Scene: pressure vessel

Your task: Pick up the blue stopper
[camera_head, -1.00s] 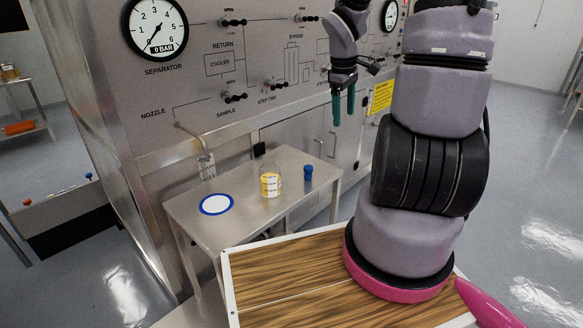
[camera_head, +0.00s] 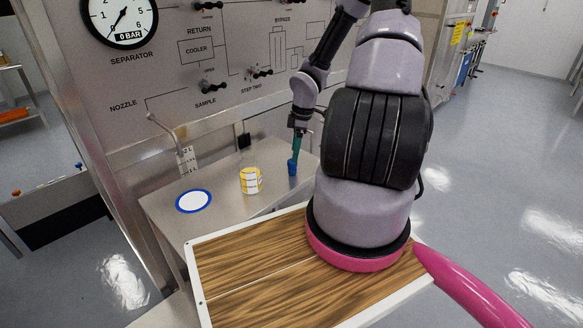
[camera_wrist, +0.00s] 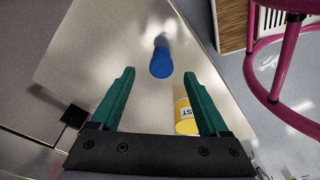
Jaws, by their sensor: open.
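The blue stopper (camera_head: 292,168) stands on the steel side table (camera_head: 228,170), near its right end. In the wrist view the stopper (camera_wrist: 161,62) is ahead of the fingertips, between their lines and a little beyond them. My gripper (camera_head: 296,145) points down just above the stopper in the head view. Its green fingers are apart and empty in the wrist view (camera_wrist: 160,88). The head view does not show clearly whether a finger touches the stopper.
A beaker with a yellow and white label (camera_head: 251,181) stands left of the stopper, and it also shows beside the right finger in the wrist view (camera_wrist: 184,112). A white disc with blue rim (camera_head: 193,201) lies further left. The control panel (camera_head: 190,65) rises behind.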

